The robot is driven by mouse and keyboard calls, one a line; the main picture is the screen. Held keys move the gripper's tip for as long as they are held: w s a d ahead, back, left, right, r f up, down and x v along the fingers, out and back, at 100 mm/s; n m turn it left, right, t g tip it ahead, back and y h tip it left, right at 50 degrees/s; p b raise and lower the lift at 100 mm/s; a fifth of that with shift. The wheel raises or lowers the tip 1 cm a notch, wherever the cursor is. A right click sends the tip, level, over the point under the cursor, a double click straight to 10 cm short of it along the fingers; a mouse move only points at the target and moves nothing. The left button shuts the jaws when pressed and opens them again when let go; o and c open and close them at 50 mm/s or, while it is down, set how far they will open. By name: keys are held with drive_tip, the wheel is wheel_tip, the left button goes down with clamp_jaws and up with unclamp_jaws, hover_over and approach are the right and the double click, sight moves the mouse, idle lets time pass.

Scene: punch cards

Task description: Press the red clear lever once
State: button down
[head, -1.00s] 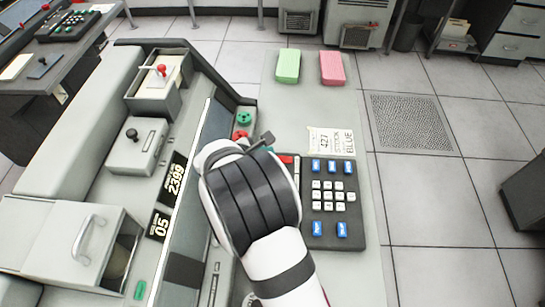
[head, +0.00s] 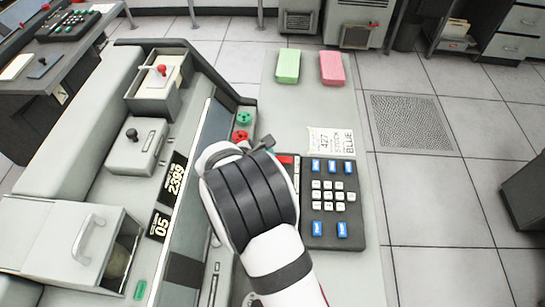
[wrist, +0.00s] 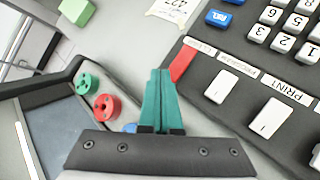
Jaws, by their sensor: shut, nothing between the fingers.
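A flat red lever or key (head: 286,160) sits at the upper left corner of the dark keypad (head: 350,190), partly hidden by my arm in the head view. In the wrist view the red lever (wrist: 183,62) lies just right of my teal fingertips. My gripper (wrist: 160,74) is shut and empty. Its fingertips look close to the lever's left side; I cannot tell whether they touch it. In the head view my wrist hides most of the fingers.
Green (head: 244,118) and red (head: 240,136) round knobs stand left of my gripper. A red-ball lever (head: 161,70) is on a box at the upper left. Print keys (wrist: 270,118) lie right of my fingers. Green (head: 288,66) and pink (head: 332,68) blocks lie at the back.

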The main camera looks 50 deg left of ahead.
drive_tip(key=shift+w+d+f, duration=0.1)
drive_tip(key=shift+d+f, duration=0.15)
drive_tip(key=shift+f, duration=0.6)
idle(0.7)
drive_tip(key=shift+d+r, duration=0.1)
drive_tip(key=shift+r, duration=0.8)
drive_tip(key=shift+s+a+r, duration=0.1)
drive_tip(key=shift+a+r, duration=0.05)
drive_tip(key=shift+r, duration=0.7)
drive_tip(key=shift+s+a+r, duration=0.1)
drive_tip(key=shift+s+r, duration=0.05)
drive_tip(key=shift+r, duration=0.7)
drive_tip(key=shift+s+a+r, duration=0.1)
drive_tip(key=shift+a+r, duration=0.05)
drive_tip(key=shift+r, duration=0.7)
